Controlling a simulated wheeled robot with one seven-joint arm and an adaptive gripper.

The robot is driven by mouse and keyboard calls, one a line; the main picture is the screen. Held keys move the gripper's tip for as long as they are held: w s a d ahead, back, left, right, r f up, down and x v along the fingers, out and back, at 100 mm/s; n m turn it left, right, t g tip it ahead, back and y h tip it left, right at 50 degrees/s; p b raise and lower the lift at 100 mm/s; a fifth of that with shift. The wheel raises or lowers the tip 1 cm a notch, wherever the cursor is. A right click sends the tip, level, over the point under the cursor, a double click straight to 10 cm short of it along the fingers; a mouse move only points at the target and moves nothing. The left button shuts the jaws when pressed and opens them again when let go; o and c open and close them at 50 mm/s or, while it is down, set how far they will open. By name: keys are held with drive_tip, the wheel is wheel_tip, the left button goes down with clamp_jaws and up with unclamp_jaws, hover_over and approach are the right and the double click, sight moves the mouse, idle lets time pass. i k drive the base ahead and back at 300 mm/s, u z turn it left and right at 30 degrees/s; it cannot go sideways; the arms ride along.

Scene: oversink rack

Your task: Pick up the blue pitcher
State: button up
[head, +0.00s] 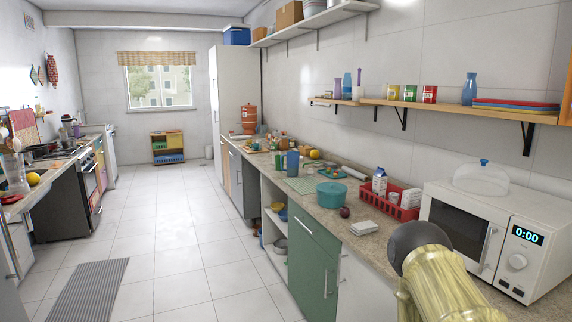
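A blue pitcher-like vessel (292,162) stands upright on the right-hand counter, in the middle distance. A smaller green cup (280,165) stands close to its left. A blue carafe-shaped vessel (469,89) also stands on the wall shelf at right; I cannot tell from this view which of the two is the pitcher meant. Part of my arm shows at the lower right, in front of the counter, far from the vessel on the counter. My gripper itself is not in view.
The counter (375,226) also holds a teal pot (331,194), a red basket (402,205), a milk carton (379,182) and a white microwave (496,234). A wall shelf (447,108) overhangs it. The tiled floor (180,240) at left is open, with a grey mat (88,292).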

sight(292, 157)
drive_tip(key=u, duration=0.25)
drive_tip(key=i, duration=1.55)
drive_tip(key=u, duration=0.25)
